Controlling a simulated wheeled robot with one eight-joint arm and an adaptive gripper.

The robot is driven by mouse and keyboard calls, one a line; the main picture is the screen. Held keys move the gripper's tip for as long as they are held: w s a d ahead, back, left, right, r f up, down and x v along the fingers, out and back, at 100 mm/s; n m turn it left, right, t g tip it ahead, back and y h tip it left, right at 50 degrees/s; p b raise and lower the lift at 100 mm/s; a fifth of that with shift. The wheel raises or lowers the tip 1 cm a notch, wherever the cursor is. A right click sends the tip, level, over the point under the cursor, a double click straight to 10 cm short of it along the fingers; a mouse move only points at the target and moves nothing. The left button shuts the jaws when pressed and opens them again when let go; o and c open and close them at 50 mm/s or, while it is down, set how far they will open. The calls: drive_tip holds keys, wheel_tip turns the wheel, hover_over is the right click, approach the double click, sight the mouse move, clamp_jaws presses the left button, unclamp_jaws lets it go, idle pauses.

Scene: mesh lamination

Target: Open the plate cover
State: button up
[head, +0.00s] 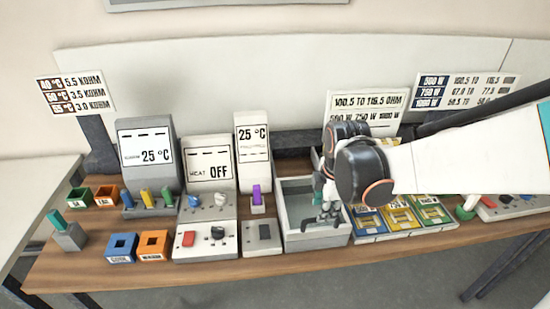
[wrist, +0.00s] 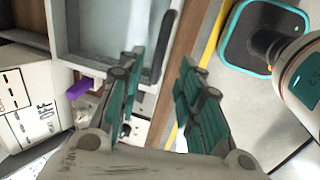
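A grey-white rectangular box with a pale, glass-like top (head: 300,187) stands right of centre on the bench; it looks like the plate cover. In the wrist view its framed top (wrist: 100,30) fills the upper left, with a dark bar-shaped handle (wrist: 167,48) along its right edge. My gripper (head: 325,217) is over the front part of the box. In the wrist view my gripper (wrist: 160,68) is open, its two teal fingers apart with nothing seen between them. The handle shows just beyond the fingertips. Whether they touch it I cannot tell.
A heater unit reading OFF (head: 208,172) and a 25 °C display (head: 253,140) with a purple switch (head: 257,193) stand left of the box. Blue, yellow and green trays (head: 400,218) lie close on its right. Free room lies in front of the bench.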

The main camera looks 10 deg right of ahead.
drive_tip(key=shift+w+f+b, duration=0.2)
drive_tip(key=shift+f, duration=0.7)
drive_tip(key=shift+w+f+b, duration=0.15)
drive_tip(key=shift+f+b, duration=0.1)
drive_tip(key=shift+f, duration=0.6)
drive_tip(key=shift+w+f+b, duration=0.2)
drive_tip(key=shift+f, duration=0.7)
drive_tip(key=shift+c, duration=0.5)
clamp_jaws()
